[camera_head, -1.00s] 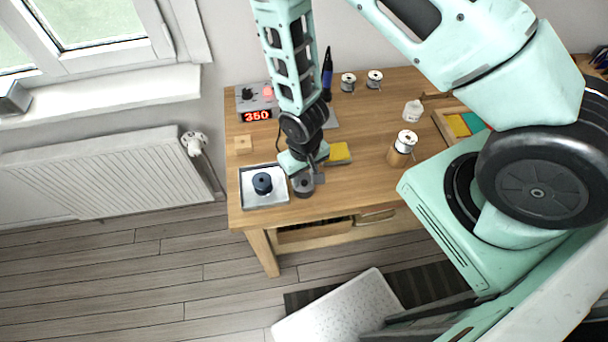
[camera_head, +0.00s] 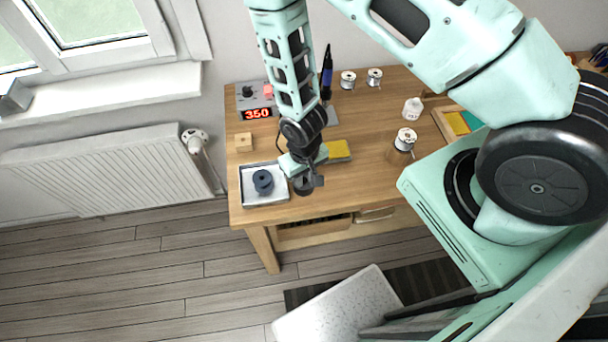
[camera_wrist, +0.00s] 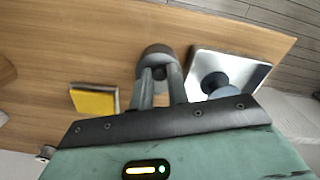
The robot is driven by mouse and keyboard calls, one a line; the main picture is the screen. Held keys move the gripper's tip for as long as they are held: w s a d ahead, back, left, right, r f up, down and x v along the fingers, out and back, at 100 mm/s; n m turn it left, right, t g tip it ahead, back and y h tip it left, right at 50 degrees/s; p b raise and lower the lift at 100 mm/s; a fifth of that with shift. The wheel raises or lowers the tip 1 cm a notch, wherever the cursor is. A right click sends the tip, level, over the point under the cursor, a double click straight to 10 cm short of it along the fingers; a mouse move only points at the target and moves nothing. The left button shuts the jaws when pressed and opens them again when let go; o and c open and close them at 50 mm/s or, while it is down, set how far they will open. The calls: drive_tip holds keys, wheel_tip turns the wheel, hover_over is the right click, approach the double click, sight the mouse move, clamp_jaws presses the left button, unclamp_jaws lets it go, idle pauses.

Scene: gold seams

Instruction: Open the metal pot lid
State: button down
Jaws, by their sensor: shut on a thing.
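A round dark grey metal pot or its lid (camera_head: 302,186) is at the front of the table, just right of a metal tray (camera_head: 246,197). My gripper (camera_head: 311,180) is over it in the head view, partly hiding it. In the wrist view the fingers of my gripper (camera_wrist: 160,80) are close together, with their tips at the middle of the round grey piece (camera_wrist: 155,52). I cannot tell whether the piece is a lid apart from its pot or raised off the table. A dark blue round piece with a smaller round top (camera_head: 263,182) sits in the tray.
A yellow sponge in a holder (camera_head: 338,150) lies behind my gripper. A control box showing 350 (camera_head: 257,113) and a small wooden block (camera_head: 243,142) stand at the left. A spool on a stand (camera_head: 404,141) and a white bottle (camera_head: 413,108) stand to the right.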

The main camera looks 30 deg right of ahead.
drive_tip(key=shift+w, duration=0.1)
drive_tip(key=g, duration=0.1)
drive_tip(key=w+g+b, duration=0.1)
drive_tip(key=r+g+y, duration=0.1)
drive_tip(key=shift+w+d, duration=0.2)
drive_tip(key=shift+d, duration=0.05)
drive_tip(key=g+b, duration=0.1)
drive_tip(key=w+g+y+b, duration=0.1)
drive_tip(key=g+b, duration=0.1)
drive_tip(key=shift+w+d+r, duration=0.15)
drive_tip(key=shift+w+d, duration=0.05)
drive_tip(key=shift+w, duration=0.1)
drive_tip(key=g+b, duration=0.2)
drive_tip(key=w+g+y+b, duration=0.1)
drive_tip(key=b, duration=0.2)
drive_tip(key=w+g+b, duration=0.1)
drive_tip(key=g+b, duration=0.1)
drive_tip(key=shift+w+d+g+y, duration=0.2)
drive_tip(key=shift+d+g+y, duration=0.1)
drive_tip(key=shift+d+y, duration=0.1)
drive_tip(key=g+b, duration=0.1)
drive_tip(key=b, duration=0.1)
drive_tip(key=w+g+b, duration=0.1)
drive_tip(key=b, duration=0.1)
drive_tip(key=g+y+b, duration=0.1)
drive_tip(key=b, duration=0.1)
drive_tip(key=shift+w+d+f+g, duration=0.2)
drive_tip(key=shift+w+d+g, duration=0.1)
drive_tip(key=shift+g, duration=0.1)
drive_tip(key=shift+r, duration=0.1)
